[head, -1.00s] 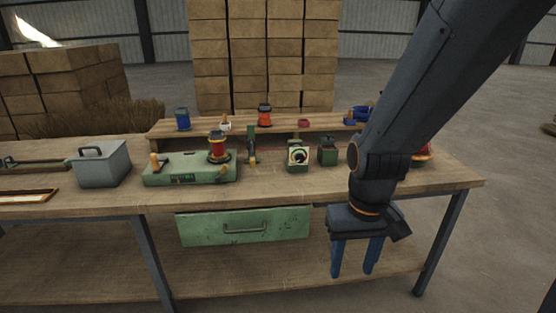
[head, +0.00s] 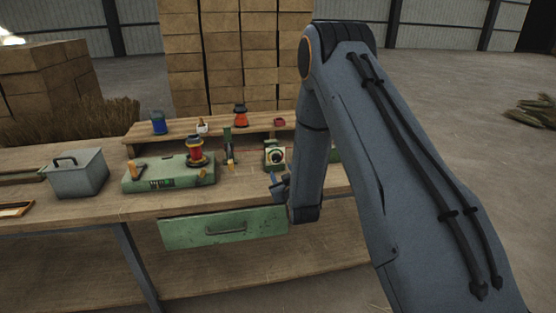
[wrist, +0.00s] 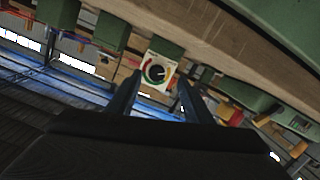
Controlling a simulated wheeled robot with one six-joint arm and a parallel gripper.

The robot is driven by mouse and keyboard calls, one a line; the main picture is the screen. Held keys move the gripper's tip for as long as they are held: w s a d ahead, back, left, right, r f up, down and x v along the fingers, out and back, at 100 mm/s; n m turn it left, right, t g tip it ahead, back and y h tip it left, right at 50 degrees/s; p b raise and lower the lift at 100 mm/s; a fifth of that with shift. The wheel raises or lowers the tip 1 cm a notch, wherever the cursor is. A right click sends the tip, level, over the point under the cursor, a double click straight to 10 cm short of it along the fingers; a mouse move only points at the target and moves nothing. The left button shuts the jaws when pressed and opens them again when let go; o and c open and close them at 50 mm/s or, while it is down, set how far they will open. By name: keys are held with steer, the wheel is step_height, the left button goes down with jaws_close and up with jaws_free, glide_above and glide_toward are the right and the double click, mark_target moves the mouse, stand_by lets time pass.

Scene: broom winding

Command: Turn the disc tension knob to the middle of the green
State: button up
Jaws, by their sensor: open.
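The disc tension knob (wrist: 155,73) is a dark round knob on a white plate, on the front of a small green box. A coloured arc with green and red rings it. Its pointer is too small to read surely. In the head view the dial box (head: 274,155) stands on the bench just beyond my gripper (head: 281,187). In the wrist view, my gripper (wrist: 158,88) is open and empty. The dial shows between its two dark fingers, some way ahead of the tips, with no contact seen. That view is strongly rotated.
A green machine (head: 168,174) with a red spool (head: 195,150) stands left of the dial box. A small upright green device (head: 229,148) is close by its left side. A raised shelf (head: 215,133) runs behind. A green drawer (head: 224,228) is below the bench top.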

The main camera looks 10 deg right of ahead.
mark_target(277, 160)
steer(key=shift+w+t, duration=0.15)
steer(key=shift+t, duration=0.55)
steer(key=shift+w+r+p, duration=0.1)
steer(key=shift+w+p, duration=0.2)
steer(key=shift+w, duration=0.1)
steer(key=w+p, duration=0.1)
steer(key=w, duration=0.6)
steer(key=c, duration=1.1)
steer(key=shift+o, duration=0.2)
